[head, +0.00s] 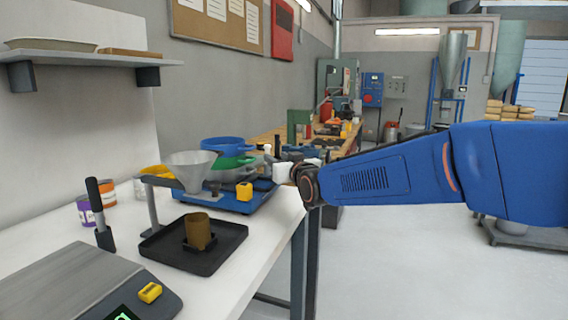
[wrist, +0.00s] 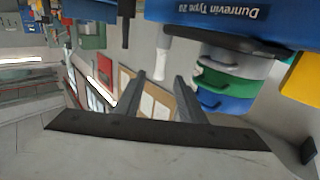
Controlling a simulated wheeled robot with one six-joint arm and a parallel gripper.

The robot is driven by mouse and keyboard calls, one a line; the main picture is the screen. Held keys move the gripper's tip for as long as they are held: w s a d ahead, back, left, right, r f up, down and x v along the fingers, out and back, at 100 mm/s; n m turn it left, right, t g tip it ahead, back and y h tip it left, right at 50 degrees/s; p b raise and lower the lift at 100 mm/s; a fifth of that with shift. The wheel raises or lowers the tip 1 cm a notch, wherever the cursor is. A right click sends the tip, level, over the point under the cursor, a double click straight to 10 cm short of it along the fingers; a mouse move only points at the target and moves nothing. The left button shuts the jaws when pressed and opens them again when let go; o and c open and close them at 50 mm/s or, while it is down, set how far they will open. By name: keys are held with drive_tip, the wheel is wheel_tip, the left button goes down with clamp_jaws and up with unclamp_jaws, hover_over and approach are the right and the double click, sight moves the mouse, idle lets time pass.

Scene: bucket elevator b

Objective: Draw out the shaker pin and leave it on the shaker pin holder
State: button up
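The shaker has a blue base (head: 222,199) under a stack of blue and green sieves (head: 228,163); its lettered base (wrist: 225,12) shows upside down in the wrist view. A yellow block (head: 244,192) is at the base's front right; I cannot tell if it belongs to the pin. A pale upright cylinder (wrist: 162,58) shows beside the sieves in the wrist view; I cannot tell if it is the pin. No pin holder is clearly identifiable. My gripper (wrist: 158,76) has its fingers apart with nothing between them. In the head view it is right of the shaker, mostly hidden by my wrist.
A grey funnel (head: 191,166) on a stand is left of the shaker, above a black tray (head: 160,251) with a brown cup (head: 197,231).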

sight(268, 152)
drive_tip(key=x, duration=0.9)
clamp_jaws()
